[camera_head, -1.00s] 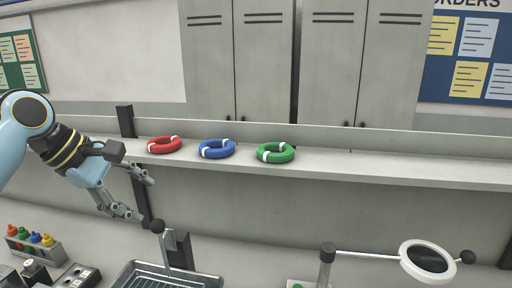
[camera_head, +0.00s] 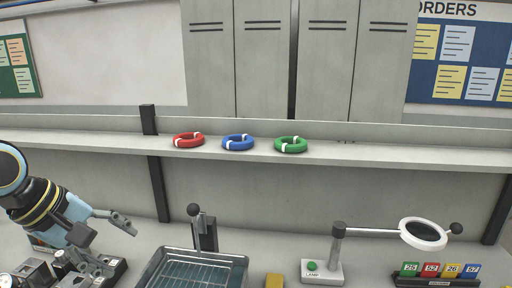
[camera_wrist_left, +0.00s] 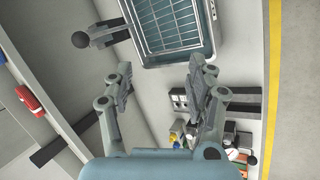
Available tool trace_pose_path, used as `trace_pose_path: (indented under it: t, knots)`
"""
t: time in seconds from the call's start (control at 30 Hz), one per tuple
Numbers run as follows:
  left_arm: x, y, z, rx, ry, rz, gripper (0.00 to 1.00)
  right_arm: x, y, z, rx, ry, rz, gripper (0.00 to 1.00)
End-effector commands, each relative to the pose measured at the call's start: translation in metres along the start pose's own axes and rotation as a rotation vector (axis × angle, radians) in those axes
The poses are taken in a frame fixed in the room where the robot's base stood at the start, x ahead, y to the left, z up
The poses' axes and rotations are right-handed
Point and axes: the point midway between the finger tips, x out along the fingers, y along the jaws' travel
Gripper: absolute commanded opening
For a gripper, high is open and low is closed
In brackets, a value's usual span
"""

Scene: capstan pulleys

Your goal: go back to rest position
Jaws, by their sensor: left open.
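My left gripper (camera_head: 122,245) is at the lower left in the head view, low over the bench and below the shelf. Its fingers are spread apart with nothing between them. In the left wrist view the two fingers (camera_wrist_left: 158,85) also stand apart and empty, with a metal tray beyond them. My right gripper is not in view.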

Motion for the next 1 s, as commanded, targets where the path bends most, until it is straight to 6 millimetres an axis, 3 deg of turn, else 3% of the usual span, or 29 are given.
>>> trace_pose_path:
  t: [0.17, 0.37, 0.6, 0.87, 0.9, 1.0]
  knots:
    - [0.006, -0.049, 0.026, 0.226, 0.040, -0.067, 0.57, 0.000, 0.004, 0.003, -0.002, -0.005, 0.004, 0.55]
    - [-0.001, -0.104, 0.055, 0.516, 0.079, -0.161, 0.57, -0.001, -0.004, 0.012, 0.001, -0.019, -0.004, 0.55]
    - [-0.025, -0.165, 0.085, 0.850, 0.095, -0.295, 0.57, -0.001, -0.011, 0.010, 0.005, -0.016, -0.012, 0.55]
    - [-0.059, -0.214, 0.107, 1.148, 0.075, -0.440, 0.57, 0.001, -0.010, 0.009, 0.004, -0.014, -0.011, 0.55]
    - [-0.040, -0.220, 0.102, 1.140, 0.073, -0.439, 0.57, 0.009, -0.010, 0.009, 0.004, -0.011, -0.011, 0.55]
    - [-0.009, -0.234, 0.096, 1.134, 0.064, -0.443, 0.57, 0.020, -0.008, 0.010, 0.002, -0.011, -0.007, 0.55]
